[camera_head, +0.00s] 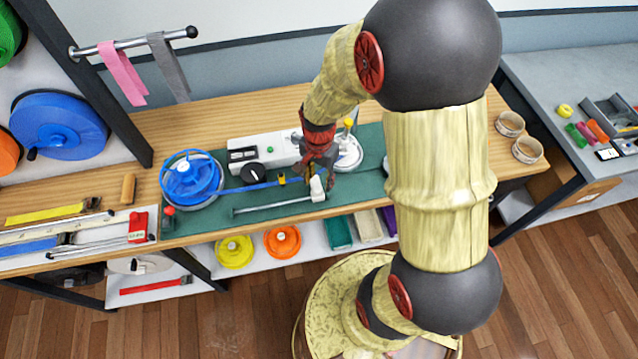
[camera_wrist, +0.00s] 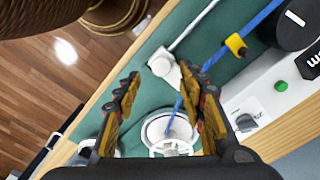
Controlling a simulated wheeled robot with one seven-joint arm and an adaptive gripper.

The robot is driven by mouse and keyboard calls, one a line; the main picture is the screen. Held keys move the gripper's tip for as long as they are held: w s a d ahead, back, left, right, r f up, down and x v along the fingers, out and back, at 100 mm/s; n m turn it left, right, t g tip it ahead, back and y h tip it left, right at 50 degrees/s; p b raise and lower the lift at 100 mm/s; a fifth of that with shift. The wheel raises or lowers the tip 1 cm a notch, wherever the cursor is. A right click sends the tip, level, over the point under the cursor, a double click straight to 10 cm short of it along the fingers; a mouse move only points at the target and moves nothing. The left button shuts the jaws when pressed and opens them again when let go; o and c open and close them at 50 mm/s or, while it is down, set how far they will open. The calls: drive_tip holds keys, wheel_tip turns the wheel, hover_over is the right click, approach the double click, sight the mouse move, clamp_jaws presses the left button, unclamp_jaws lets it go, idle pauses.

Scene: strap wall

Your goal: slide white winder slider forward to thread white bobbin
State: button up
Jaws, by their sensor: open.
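The white winder slider (camera_head: 317,190) is a small white block at the right end of a thin rod on the green mat. It also shows in the wrist view (camera_wrist: 163,65), beyond the fingertips. My gripper (camera_head: 320,178) is open and low over the mat, close to the slider; contact cannot be told. In the wrist view its fingers (camera_wrist: 170,90) stand apart with nothing gripped. The white bobbin (camera_wrist: 156,126) is a round disc seen between the fingers; in the head view (camera_head: 352,155) my gripper partly hides it. A blue strap (camera_wrist: 255,25) runs past the slider toward the bobbin.
A yellow clip (camera_head: 282,179) sits on the strap. A white machine (camera_head: 270,149) with a black knob (camera_head: 253,173) stands behind the rod. A blue reel (camera_head: 192,180) is at the mat's left. Yellow (camera_head: 234,252) and orange (camera_head: 283,241) reels lie on the shelf below.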

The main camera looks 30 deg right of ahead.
wheel_tip(320, 180, up, 8)
drive_tip(key=shift+r, duration=0.2)
idle(0.6)
drive_tip(key=s+a+r+n+t+b, duration=0.2)
drive_tip(key=s+a+r+n, duration=0.2)
drive_tip(key=r, duration=0.4)
drive_tip(key=s+a+r+n+t+b, duration=0.2)
drive_tip(key=s+a+r+n+t, duration=0.1)
drive_tip(key=s+r+n, duration=0.4)
drive_tip(key=shift+a+r+n+t, duration=0.35)
drive_tip(key=shift+a+n, duration=0.5)
drive_tip(key=shift+n, duration=0.15)
drive_tip(key=shift+c, duration=1.2)
